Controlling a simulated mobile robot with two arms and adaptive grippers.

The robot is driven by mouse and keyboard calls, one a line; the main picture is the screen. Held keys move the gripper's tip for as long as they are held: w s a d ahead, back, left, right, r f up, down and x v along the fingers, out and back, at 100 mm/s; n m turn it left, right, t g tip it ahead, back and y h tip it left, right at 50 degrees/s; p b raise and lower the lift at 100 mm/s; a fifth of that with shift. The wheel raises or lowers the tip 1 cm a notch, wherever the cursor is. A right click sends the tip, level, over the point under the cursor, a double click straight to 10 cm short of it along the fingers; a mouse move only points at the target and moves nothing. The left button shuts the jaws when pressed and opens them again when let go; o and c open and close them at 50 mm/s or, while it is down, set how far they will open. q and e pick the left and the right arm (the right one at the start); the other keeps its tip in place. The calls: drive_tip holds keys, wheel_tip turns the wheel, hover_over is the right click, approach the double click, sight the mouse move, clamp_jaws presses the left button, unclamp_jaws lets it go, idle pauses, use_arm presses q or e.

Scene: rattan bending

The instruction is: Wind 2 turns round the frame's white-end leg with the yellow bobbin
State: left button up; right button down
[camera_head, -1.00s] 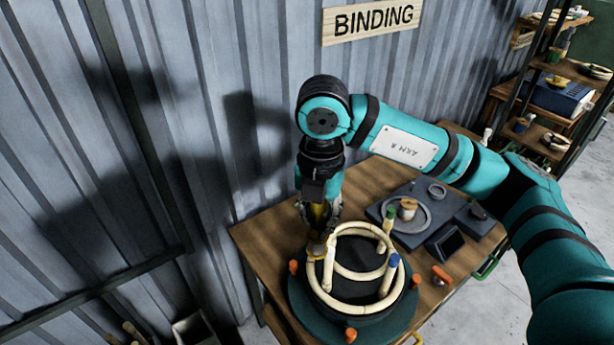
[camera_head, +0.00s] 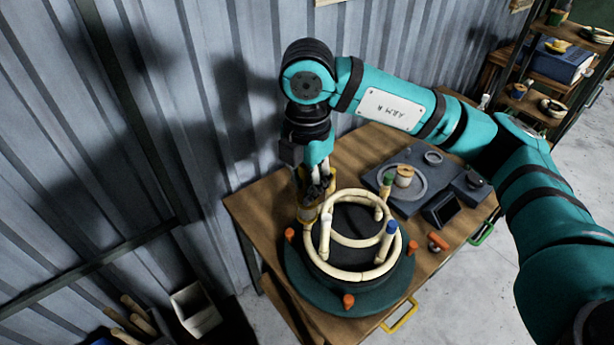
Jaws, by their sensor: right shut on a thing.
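The rattan frame is a pale ring (camera_head: 366,194) with upright legs, set on a round black form on a dark green turntable (camera_head: 398,290). Its white-end leg (camera_head: 325,240) stands at the left of the ring. Other legs have a blue end (camera_head: 391,229) and a green end (camera_head: 388,180). Any strand round the leg is too small to make out. My left gripper is not in view.
Orange pegs (camera_head: 348,301) stand round the turntable's edge. An orange-handled tool (camera_head: 437,242) is at right. The corrugated wall is close at left.

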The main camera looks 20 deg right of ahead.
wheel_tip(320, 180, down, 11)
drive_tip(key=b, duration=0.9)
drive_tip(key=shift+r, duration=0.1)
drive_tip(key=shift+s+d+b, duration=1.25)
drive_tip(key=shift+s+d, duration=0.3)
drive_tip(key=shift+d, duration=1.7)
drive_tip(key=w+d, duration=0.3)
drive_tip(key=w, duration=0.4)
drive_tip(key=w+a, duration=0.1)
drive_tip(key=a, duration=0.8)
drive_tip(key=shift+s+a+b, duration=0.2)
drive_tip(key=shift+s+b, duration=0.1)
drive_tip(key=shift+s, duration=2.2)
